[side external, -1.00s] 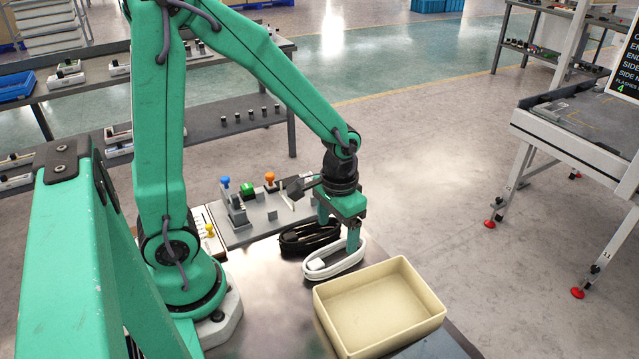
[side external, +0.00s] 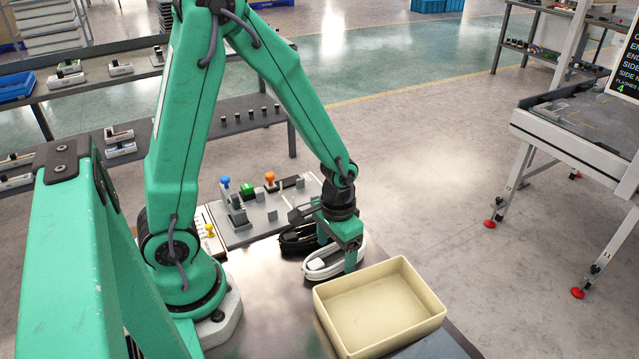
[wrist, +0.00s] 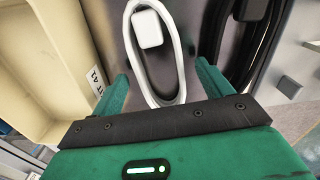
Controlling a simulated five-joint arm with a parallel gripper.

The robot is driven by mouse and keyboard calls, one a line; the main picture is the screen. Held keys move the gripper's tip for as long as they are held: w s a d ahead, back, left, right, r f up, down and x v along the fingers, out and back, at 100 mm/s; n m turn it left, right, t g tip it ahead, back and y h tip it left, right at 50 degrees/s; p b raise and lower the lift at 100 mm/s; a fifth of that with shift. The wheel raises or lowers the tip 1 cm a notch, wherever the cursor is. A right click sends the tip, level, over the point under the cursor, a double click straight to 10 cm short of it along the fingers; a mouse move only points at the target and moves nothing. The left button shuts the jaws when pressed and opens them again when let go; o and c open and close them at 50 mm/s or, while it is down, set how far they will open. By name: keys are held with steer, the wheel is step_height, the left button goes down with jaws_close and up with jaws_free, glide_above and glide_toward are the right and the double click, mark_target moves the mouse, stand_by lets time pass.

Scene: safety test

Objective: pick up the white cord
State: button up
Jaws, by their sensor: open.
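The white cord (side external: 318,266) lies coiled in an oval loop on the metal table, partly hidden by my gripper in the side view. In the wrist view the white cord (wrist: 183,84) runs up from between the green fingers, with a white plug block (wrist: 147,29) inside its loop. My gripper (side external: 338,262) is low over the cord, pointing down. Its fingers stand apart, one on either side of the near end of the loop in the wrist view (wrist: 162,85). I see no finger pressing on the cord.
A black cord (side external: 297,238) lies right behind the white one. A cream bin (side external: 328,318) stands close on the near right side. A grey fixture board (side external: 262,218) with blue, green and orange parts lies behind. Bare table shows left of the bin.

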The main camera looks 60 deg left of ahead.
mark_target(336, 256)
steer(key=shift+f, duration=0.35)
stand_by(0.3)
steer(key=c, duration=1.1)
steer(key=shift+c, duration=0.2)
steer(key=shift+r, duration=0.1)
steer(key=shift+r, duration=1)
steer(key=shift+s+d+r, duration=0.1)
steer(key=shift+d+r, duration=0.1)
steer(key=shift+r, duration=0.4)
steer(key=shift+s+d+r, duration=0.1)
steer(key=shift+d+r, duration=0.05)
steer(key=shift+r, duration=0.45)
steer(key=s+d+r, duration=0.6)
steer(key=d, duration=0.3)
steer(key=shift+r, duration=0.2)
